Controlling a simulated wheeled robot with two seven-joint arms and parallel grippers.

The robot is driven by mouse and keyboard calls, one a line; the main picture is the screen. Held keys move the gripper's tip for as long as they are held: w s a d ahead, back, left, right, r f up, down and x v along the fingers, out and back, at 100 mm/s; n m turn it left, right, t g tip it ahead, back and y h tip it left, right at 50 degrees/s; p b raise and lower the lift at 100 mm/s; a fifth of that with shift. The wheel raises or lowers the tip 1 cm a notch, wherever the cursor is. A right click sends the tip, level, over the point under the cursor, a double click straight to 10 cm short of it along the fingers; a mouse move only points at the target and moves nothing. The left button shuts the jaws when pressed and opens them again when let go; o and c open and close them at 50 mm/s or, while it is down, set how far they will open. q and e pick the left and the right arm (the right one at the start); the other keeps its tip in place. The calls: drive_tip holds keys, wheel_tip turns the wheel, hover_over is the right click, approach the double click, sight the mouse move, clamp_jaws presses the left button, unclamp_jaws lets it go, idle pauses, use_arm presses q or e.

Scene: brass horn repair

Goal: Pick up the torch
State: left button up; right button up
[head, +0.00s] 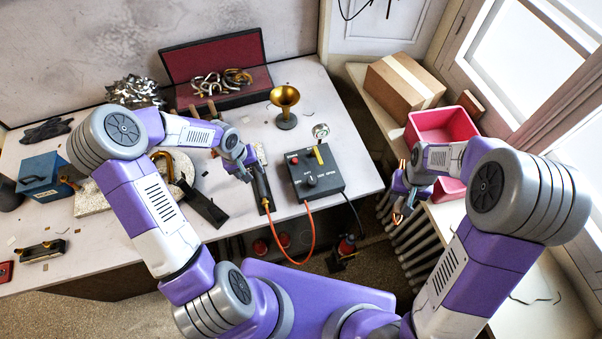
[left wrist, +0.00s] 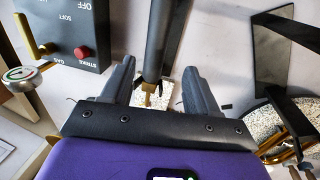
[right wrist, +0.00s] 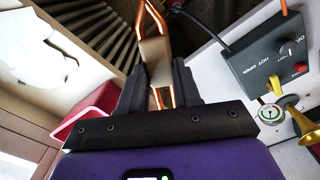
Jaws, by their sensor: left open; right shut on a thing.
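The torch (head: 262,188) has a dark slim handle with a brass end and an orange hose. It is at the front of the bench, beside the black control box (head: 315,172). My left gripper (head: 245,175) is open and close over the torch. In the left wrist view the dark torch body (left wrist: 165,40) runs between the two spread fingers; I cannot tell whether they touch it. My right gripper (head: 406,196) is off the bench's right side, shut on a flat tan piece with bright copper edges (right wrist: 153,55), also in the right wrist view.
A brass bell (head: 285,97) on a stand and a round gauge (head: 320,131) stand behind the box. A dark plate (head: 205,208) lies left of the torch. A pink bin (head: 440,124) and a cardboard box (head: 404,82) sit on the right ledge. The orange hose (head: 313,228) loops over the front edge.

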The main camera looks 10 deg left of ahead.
sight(257, 177)
use_arm(q)
drive_tip(key=shift+w+d+f, duration=0.1)
drive_tip(key=shift+w+f, duration=0.05)
drive_tip(key=shift+f, duration=0.8)
use_arm(e)
drive_tip(key=shift+w+a, duration=0.1)
use_arm(q)
drive_tip(key=shift+w+d+f, duration=0.15)
drive_tip(key=shift+d+f, duration=0.1)
drive_tip(key=shift+f, duration=0.6)
drive_tip(key=shift+w+d+f, duration=0.2)
drive_tip(key=shift+f, duration=0.65)
drive_tip(key=shift+w+d+f, duration=0.15)
drive_tip(key=shift+d+f, duration=0.1)
drive_tip(key=shift+f, duration=0.6)
drive_tip(key=shift+c, duration=0.3)
